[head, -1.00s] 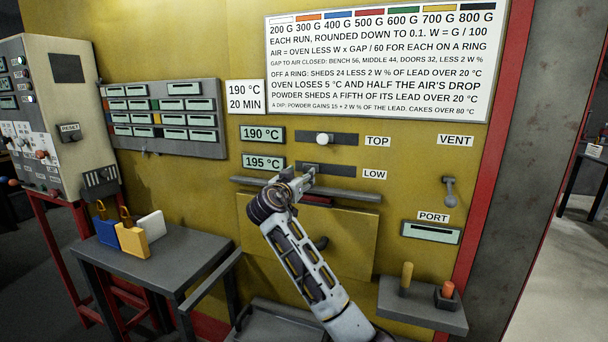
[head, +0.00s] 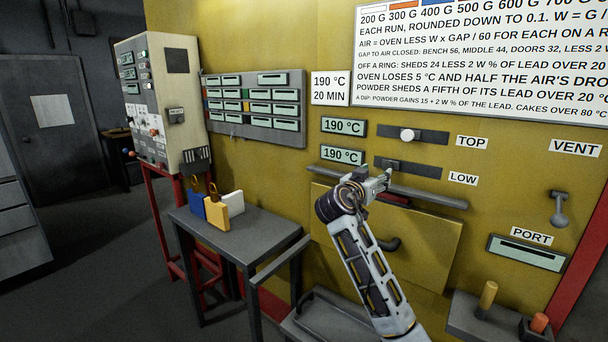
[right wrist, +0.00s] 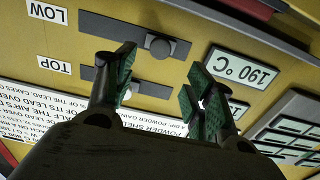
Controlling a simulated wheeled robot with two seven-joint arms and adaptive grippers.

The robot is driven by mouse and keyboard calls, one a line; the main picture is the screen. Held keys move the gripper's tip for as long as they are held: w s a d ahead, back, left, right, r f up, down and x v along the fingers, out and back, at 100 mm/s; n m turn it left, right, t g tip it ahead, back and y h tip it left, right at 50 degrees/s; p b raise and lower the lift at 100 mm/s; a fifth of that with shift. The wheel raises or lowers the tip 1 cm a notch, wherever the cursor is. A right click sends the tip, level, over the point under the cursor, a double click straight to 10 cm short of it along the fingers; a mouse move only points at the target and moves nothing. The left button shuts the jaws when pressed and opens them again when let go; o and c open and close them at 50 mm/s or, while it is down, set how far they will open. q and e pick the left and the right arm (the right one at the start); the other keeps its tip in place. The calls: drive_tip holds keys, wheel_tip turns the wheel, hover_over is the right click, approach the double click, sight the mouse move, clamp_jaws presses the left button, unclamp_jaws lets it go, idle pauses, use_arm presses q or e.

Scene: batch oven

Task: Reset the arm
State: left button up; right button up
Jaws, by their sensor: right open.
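My right gripper (head: 380,182) is open and empty in front of the yellow oven wall, just below the LOW slider (head: 420,171). In the right wrist view its two fingers (right wrist: 160,78) are spread. The dark LOW knob (right wrist: 160,47) shows beyond and between them, not gripped. The TOP slider (head: 430,137) has a white knob (head: 407,134), partly hidden behind a finger in the right wrist view. The top display (head: 344,127) and the low display (head: 343,155) both read 190 °C. My left gripper is not in view.
A grey rail (head: 440,197) and a drawer front with a dark handle (head: 389,243) lie below the gripper. A small table (head: 240,245) with blue, yellow and white tags stands left.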

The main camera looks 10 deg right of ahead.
drive_tip(key=s+a+f+n+g+y, duration=0.15)
drive_tip(key=s+f, duration=0.25)
drive_tip(key=f, duration=0.5)
drive_tip(key=s+a+f+n+y, duration=0.2)
drive_tip(key=s+f+n+y, duration=0.1)
drive_tip(key=f, duration=0.6)
drive_tip(key=s+a+f+n+g+y, duration=0.1)
drive_tip(key=s+f+n+y, duration=0.2)
drive_tip(key=f, duration=0.6)
drive_tip(key=s+a+f+n+g+y, duration=0.25)
drive_tip(key=s+f, duration=0.25)
drive_tip(key=s, duration=0.4)
drive_tip(key=s+a+f+n+g+y, duration=0.15)
drive_tip(key=s+a+f, duration=0.3)
drive_tip(key=s, duration=0.45)
drive_tip(key=s+a+f+n+g+y, duration=0.1)
drive_tip(key=s+a+f+g+y, duration=0.15)
drive_tip(key=s+f, duration=0.7)
drive_tip(key=f, duration=1.4)
drive_tip(key=s+f, duration=0.2)
drive_tip(key=f, duration=1.3)
drive_tip(key=s+d+f, duration=0.2)
drive_tip(key=s+f, duration=0.8)
drive_tip(key=s, duration=0.1)
drive_tip(key=s+d+f+g, duration=0.1)
drive_tip(key=s+d+f, duration=0.1)
drive_tip(key=s+f, duration=0.8)
drive_tip(key=shift+s+d+f+g, duration=0.15)
drive_tip(key=shift+s+f+g, duration=0.15)
drive_tip(key=shift+s, duration=0.65)
